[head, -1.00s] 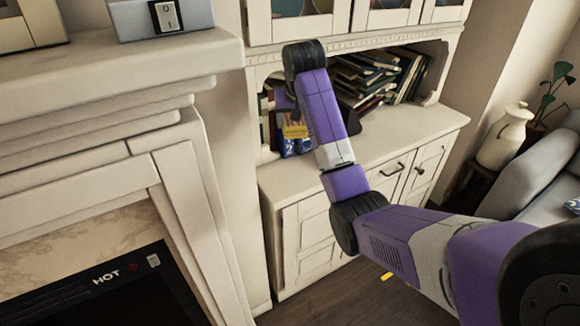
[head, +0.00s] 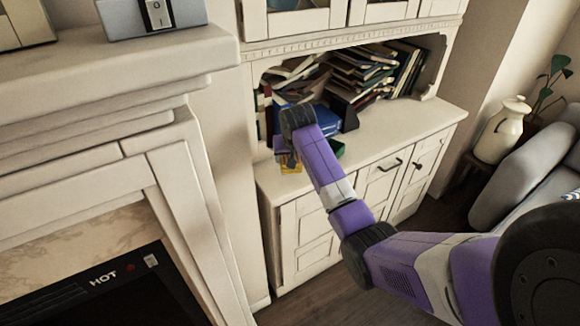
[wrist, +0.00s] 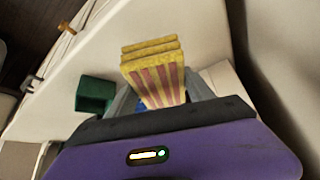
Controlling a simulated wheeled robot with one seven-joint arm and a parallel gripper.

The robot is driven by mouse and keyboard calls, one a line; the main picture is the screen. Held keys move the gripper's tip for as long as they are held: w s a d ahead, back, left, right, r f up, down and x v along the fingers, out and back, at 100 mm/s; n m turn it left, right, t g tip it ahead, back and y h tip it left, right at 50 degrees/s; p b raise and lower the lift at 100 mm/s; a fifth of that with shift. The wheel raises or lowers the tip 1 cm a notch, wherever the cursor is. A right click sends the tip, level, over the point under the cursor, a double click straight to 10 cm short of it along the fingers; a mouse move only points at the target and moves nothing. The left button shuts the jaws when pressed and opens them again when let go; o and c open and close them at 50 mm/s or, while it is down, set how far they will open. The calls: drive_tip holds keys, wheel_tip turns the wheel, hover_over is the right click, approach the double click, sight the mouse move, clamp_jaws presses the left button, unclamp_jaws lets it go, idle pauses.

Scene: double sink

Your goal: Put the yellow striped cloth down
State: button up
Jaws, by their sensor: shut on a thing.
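The yellow striped cloth (wrist: 155,75) is folded, with reddish stripes, and sits between the fingers of my gripper (wrist: 160,95) in the wrist view. My gripper is shut on it. In the head view a small yellow part of the cloth (head: 291,163) shows below my wrist, at the left end of the cabinet's counter (head: 400,125). My arm hides most of the gripper there. I cannot tell whether the cloth touches the counter.
A dark green box (wrist: 95,93) stands on the counter close to the cloth. Books (head: 360,75) fill the shelf behind, with a blue object (head: 328,118) in front of them. The counter's right part is clear. A fireplace mantel (head: 130,75) stands at left.

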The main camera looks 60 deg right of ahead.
drive_tip(key=shift+f, duration=2.1)
drive_tip(key=shift+f, duration=0.1)
drive_tip(key=o, duration=1.3)
drive_tip(key=shift+s+a+r, duration=0.1)
drive_tip(key=shift+a+r, duration=0.1)
drive_tip(key=shift+r, duration=0.35)
drive_tip(key=v, duration=1.1)
